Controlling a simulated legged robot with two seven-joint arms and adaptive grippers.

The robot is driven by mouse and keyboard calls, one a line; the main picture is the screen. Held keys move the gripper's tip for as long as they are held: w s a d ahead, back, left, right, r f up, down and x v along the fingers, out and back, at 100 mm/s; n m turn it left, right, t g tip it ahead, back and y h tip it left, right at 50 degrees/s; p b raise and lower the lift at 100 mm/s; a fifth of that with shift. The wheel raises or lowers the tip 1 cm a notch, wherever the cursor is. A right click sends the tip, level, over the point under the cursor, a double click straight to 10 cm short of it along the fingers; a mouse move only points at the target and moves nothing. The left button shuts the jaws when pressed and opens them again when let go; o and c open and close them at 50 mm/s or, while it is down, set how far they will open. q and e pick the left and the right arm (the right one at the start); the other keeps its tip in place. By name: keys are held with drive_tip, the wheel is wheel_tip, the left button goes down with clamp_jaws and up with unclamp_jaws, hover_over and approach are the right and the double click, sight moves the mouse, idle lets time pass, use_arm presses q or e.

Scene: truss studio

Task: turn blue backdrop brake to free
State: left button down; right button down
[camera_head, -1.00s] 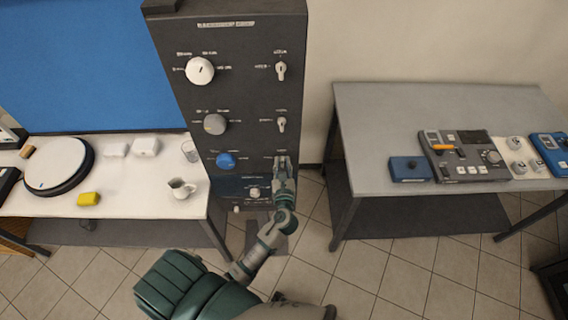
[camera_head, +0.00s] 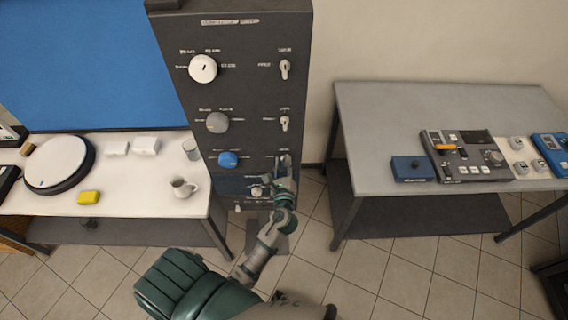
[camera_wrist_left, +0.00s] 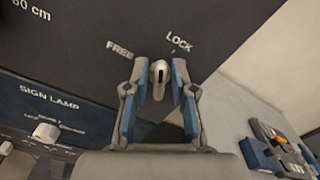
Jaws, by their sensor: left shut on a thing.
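The blue backdrop brake is a small silver lever (camera_wrist_left: 159,72) on the dark control panel, right of the blue knob (camera_head: 229,160). In the left wrist view, the labels FREE (camera_wrist_left: 119,49) and LOCK (camera_wrist_left: 179,43) stand above it, FREE to the left. My left gripper (camera_wrist_left: 160,84) is shut on the lever, with a blue-padded finger on each side. In the head view my left gripper (camera_head: 283,168) reaches the lower right of the panel and hides most of the lever. I cannot tell exactly which label the lever points at. My right gripper is not in view.
The panel (camera_head: 245,100) has a white knob (camera_head: 203,68), a grey knob (camera_head: 217,122) and two more levers above. A grey table (camera_head: 400,110) with control boxes stands right.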

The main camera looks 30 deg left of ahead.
use_arm(q)
drive_tip(key=n, duration=0.2)
drive_tip(key=n+b, duration=0.1)
drive_tip(key=n, duration=0.1)
drive_tip(key=shift+a+r, duration=0.2)
drive_tip(key=shift+f, duration=0.1)
idle(1.0)
drive_tip(key=c, duration=1.2)
unclamp_jaws()
drive_tip(key=shift+f, duration=0.15)
drive_tip(key=v, duration=1.2)
drive_tip(key=shift+f, duration=0.1)
